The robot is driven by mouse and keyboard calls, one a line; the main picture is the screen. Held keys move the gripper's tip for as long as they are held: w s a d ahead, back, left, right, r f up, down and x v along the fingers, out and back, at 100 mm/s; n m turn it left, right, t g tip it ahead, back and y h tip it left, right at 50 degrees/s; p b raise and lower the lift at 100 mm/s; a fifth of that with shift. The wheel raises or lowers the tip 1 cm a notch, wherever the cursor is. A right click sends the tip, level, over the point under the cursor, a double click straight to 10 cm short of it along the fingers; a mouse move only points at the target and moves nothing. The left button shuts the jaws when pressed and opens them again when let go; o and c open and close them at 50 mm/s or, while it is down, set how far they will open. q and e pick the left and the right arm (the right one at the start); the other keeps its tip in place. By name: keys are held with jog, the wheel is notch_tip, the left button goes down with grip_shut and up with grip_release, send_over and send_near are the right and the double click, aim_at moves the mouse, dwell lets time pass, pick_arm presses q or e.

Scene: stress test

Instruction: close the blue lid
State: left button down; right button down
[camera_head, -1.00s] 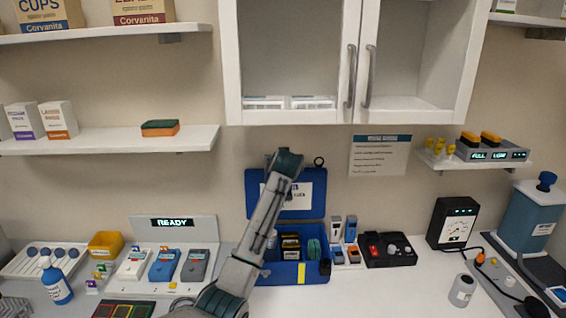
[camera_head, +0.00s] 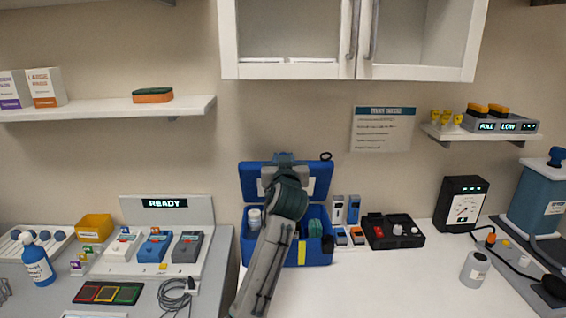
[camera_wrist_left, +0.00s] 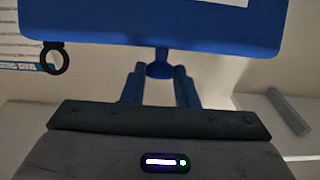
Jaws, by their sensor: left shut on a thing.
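The blue lid (camera_head: 318,187) stands open, raised at the back of the blue box (camera_head: 318,258), with a white label partly hidden by my arm. My left gripper (camera_head: 284,158) is at the lid's upper edge. In the left wrist view, the two fingers (camera_wrist_left: 158,82) are shut on a small blue knob (camera_wrist_left: 159,68) at the edge of the blue lid (camera_wrist_left: 200,30). In the box are a white jar (camera_head: 254,217) and a green roll (camera_head: 315,228); my arm hides the middle. My right gripper is not in view.
A wall cabinet (camera_head: 290,70) hangs above the box. A black ring (camera_head: 326,156) is beside the lid's top right. Small devices (camera_head: 353,210) and a black tray (camera_head: 394,232) stand right of the box. A coiled cable (camera_head: 175,296) lies left. The white counter in front (camera_head: 370,290) is clear.

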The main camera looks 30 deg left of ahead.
pick_arm(q)
jog(key=shift+s+d+f+b, duration=0.25)
jog(key=shift+s+f+b, duration=0.15)
jog(key=shift+b, duration=0.05)
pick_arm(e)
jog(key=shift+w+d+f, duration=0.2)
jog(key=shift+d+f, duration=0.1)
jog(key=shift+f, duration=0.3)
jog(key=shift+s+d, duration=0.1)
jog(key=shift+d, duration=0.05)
pick_arm(q)
jog(key=c, duration=1.2)
grip_release()
jog(key=shift+o, duration=0.2)
jog(key=shift+w, duration=0.1)
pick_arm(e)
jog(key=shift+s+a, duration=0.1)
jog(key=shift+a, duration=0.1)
pick_arm(q)
jog(key=b+v, duration=0.2)
jog(key=v, duration=0.8)
jog(key=shift+s+d+f+b, duration=0.2)
jog(key=shift+s+f+b, duration=0.1)
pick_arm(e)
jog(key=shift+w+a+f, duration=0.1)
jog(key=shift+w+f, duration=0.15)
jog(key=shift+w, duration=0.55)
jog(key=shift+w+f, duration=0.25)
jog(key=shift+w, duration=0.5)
